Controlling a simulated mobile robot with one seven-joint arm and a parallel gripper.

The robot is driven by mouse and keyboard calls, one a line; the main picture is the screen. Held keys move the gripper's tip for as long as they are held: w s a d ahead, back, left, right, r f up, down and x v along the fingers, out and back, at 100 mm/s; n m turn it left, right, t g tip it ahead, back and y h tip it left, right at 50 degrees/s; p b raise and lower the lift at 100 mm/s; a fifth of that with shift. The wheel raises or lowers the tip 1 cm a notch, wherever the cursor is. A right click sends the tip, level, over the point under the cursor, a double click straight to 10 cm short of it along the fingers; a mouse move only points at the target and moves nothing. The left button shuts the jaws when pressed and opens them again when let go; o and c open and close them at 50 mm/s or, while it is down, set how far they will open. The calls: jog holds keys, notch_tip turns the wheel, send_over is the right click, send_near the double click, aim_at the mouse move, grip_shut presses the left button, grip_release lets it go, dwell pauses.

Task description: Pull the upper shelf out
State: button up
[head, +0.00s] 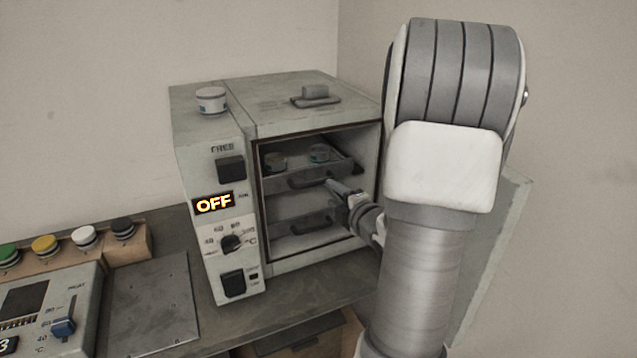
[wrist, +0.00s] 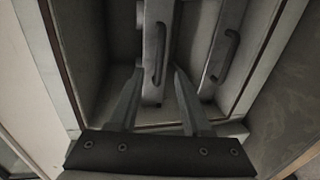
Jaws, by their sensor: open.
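The oven's upper shelf (head: 345,166) is a dark grey tray with a bar handle (head: 308,179) on its front, inside the open chamber. In the wrist view the upper handle (wrist: 158,55) appears between the two fingers of my gripper (wrist: 157,68). The fingers are apart, and I cannot tell whether they touch the handle. In the head view my gripper (head: 333,184) is at the right end of that handle. The lower shelf's handle (head: 311,225) is below; it also shows in the wrist view (wrist: 229,57), right of the fingers.
The oven door (head: 505,225) is open at the right, behind my arm. A control panel (head: 50,310) is at lower left.

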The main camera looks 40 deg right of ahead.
aim_at(318, 184)
jog(key=x, duration=0.8)
jog(key=shift+s, duration=0.1)
grip_shut()
dwell(1.2)
